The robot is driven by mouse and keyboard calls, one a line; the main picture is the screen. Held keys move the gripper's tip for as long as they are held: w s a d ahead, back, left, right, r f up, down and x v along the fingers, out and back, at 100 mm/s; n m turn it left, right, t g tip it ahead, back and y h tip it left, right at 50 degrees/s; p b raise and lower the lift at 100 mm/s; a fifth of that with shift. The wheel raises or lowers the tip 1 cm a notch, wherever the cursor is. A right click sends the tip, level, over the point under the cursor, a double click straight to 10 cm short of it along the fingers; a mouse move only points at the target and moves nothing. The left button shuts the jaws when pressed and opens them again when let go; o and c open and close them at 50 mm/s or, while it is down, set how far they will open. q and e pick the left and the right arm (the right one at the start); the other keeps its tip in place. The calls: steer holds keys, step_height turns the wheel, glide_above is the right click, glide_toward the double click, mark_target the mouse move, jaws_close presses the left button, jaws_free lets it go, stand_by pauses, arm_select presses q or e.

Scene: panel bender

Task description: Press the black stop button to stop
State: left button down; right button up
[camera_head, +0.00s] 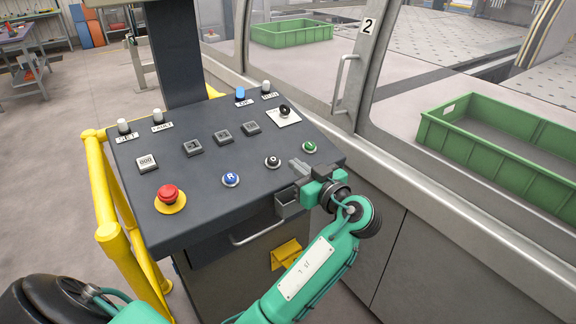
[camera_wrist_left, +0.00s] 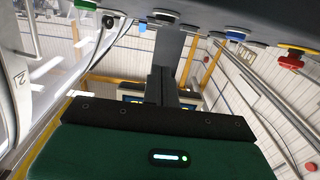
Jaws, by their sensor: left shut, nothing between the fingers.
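The black stop button (camera_head: 273,161), a round button with a white mark and pale ring, sits near the panel's front edge between the blue R button (camera_head: 230,180) and the green button (camera_head: 309,147). It also shows at the top of the left wrist view (camera_wrist_left: 163,15). My left gripper (camera_head: 294,164) is shut and empty. Its fingertips are over the panel's front edge, just right of the black button in the head view. They look apart from it; their height above the panel is hard to tell. In the left wrist view its dark fingers (camera_wrist_left: 174,75) are together. My right gripper is not in view.
The sloped dark control panel (camera_head: 205,155) also carries a red emergency button (camera_head: 168,195), square buttons and a selector knob (camera_head: 284,111). A yellow rail (camera_head: 112,232) runs along its left. A machine wall with a door handle (camera_head: 343,88) stands right.

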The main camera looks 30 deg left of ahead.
arm_select(q)
steer(key=shift+v, duration=1.2)
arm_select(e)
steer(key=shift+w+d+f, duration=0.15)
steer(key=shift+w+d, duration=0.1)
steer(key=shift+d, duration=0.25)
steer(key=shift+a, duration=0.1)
